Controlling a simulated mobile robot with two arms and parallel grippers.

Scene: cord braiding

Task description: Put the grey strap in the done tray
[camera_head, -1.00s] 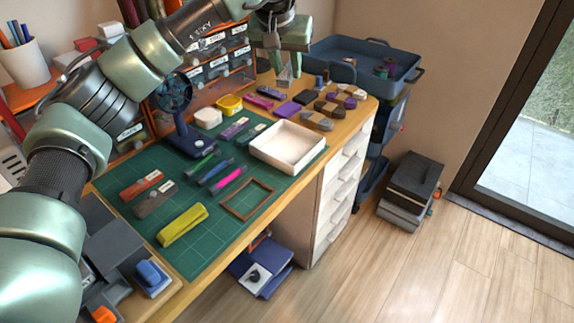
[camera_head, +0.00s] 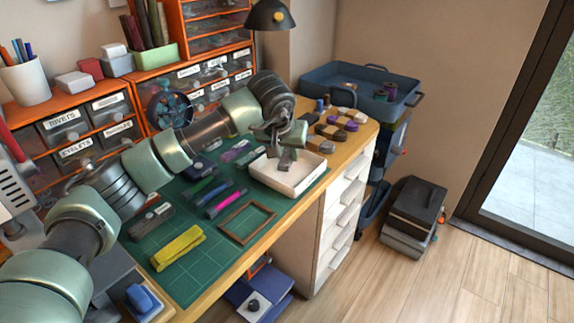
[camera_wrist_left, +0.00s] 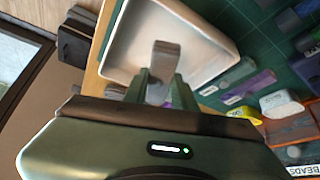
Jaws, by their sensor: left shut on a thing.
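The grey strap (camera_wrist_left: 165,60) is a short, folded grey bundle held between the fingers of my left gripper (camera_wrist_left: 160,92), which is shut on it. In the head view my left gripper (camera_head: 286,157) hangs over the white done tray (camera_head: 302,191), with the strap partly hidden by the fingers. The tray is a shallow white open box on the right part of the green mat. In the left wrist view the tray (camera_wrist_left: 205,32) lies beneath the strap, and the part of its floor that shows is bare. I cannot tell whether the strap touches the floor. My right gripper is not in view.
A yellow strap (camera_head: 178,247), a pink strap (camera_head: 225,203) and a brown frame (camera_head: 247,222) lie on the green cutting mat (camera_head: 205,276). Several rolled cords (camera_head: 335,131) lie behind the tray. A blue fan (camera_head: 167,106) stands near the orange drawers.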

